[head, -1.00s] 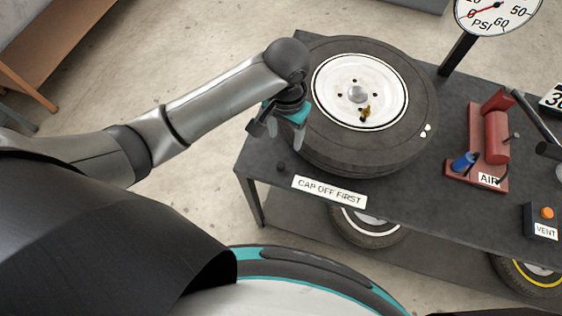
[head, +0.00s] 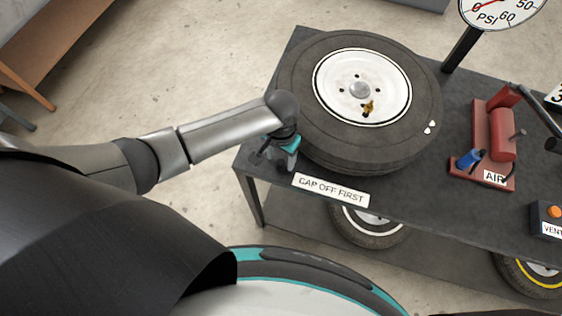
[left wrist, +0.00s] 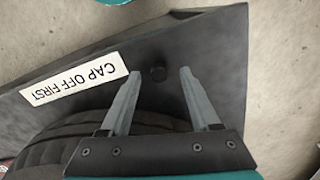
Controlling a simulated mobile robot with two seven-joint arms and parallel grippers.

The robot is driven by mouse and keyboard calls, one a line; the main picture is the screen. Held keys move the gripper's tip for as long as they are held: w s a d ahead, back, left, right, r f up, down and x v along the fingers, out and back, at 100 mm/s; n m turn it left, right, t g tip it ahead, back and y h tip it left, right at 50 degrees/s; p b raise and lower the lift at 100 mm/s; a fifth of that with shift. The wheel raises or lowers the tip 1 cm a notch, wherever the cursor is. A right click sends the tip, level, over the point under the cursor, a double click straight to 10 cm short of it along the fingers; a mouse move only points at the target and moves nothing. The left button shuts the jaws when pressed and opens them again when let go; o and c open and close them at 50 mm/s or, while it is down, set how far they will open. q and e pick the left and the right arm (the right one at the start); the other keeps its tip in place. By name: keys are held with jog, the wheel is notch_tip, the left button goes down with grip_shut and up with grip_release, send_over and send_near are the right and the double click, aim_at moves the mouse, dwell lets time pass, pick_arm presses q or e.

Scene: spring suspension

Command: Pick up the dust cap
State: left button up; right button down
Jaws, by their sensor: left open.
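The dust cap is a small dark round piece (left wrist: 158,73) on the dark bench top near its front left corner. In the left wrist view it shows between the two fingertips, with a gap on each side. My left gripper (head: 280,163) is open above that corner and points down. Its two grey fingers also show in the left wrist view (left wrist: 162,76). In the head view the gripper largely hides the cap. I cannot tell the exact height of the fingertips over the bench. My right gripper is not in view.
A tyre on a white wheel (head: 330,120) lies close beside the gripper, with a brass valve (head: 368,107). A CAP OFF FIRST label (head: 331,189) is on the front edge. A red air unit (head: 494,135) and a vent box (head: 548,220) stand to the right.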

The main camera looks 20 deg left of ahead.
pick_arm(q)
jog(key=shift+d+f, duration=0.1)
jog(key=shift+f, duration=0.55)
jog(key=shift+c, duration=0.4)
grip_shut()
